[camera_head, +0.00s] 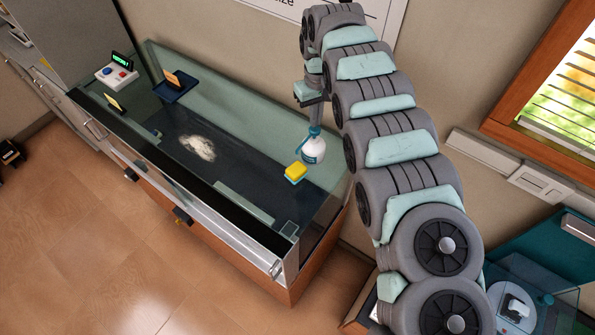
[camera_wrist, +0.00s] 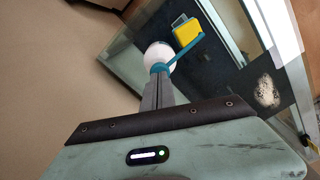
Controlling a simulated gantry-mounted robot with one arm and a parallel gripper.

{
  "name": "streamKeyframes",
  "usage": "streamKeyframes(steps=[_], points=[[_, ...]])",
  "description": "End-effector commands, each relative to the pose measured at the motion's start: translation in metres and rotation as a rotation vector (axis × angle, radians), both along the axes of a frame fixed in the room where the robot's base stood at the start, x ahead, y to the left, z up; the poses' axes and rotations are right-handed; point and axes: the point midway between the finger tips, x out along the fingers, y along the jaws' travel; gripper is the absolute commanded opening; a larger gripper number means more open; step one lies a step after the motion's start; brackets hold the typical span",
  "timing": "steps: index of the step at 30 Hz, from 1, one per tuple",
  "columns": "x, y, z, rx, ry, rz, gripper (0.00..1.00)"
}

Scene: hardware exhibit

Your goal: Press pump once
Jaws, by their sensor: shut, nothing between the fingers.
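The pump bottle (camera_head: 314,152) is white and round with a teal pump head, standing upright at the right end of the glass case. In the wrist view the white bottle (camera_wrist: 158,53) shows beyond my fingers, with its teal nozzle (camera_wrist: 188,50) pointing up and to the right. My gripper (camera_head: 318,124) is shut and empty, pointing down right above the pump head. In the wrist view the closed fingertips (camera_wrist: 160,76) overlap the pump head, and whether they touch it I cannot tell.
A yellow and blue sponge (camera_head: 295,172) lies beside the bottle. A pale powdery patch (camera_head: 198,147) is on the dark case floor. A blue tray (camera_head: 175,88) and a button box (camera_head: 117,75) are at the far left. Glass walls (camera_head: 320,225) edge the case.

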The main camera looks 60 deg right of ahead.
Motion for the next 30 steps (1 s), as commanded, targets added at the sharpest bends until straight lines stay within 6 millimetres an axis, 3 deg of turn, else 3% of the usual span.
streamKeyframes(steps=[14,30], points=[[0.000,0.000,0.006,0.000,0.000,0.000,0.00],[0.000,0.000,0.056,0.000,0.000,0.000,0.00]])
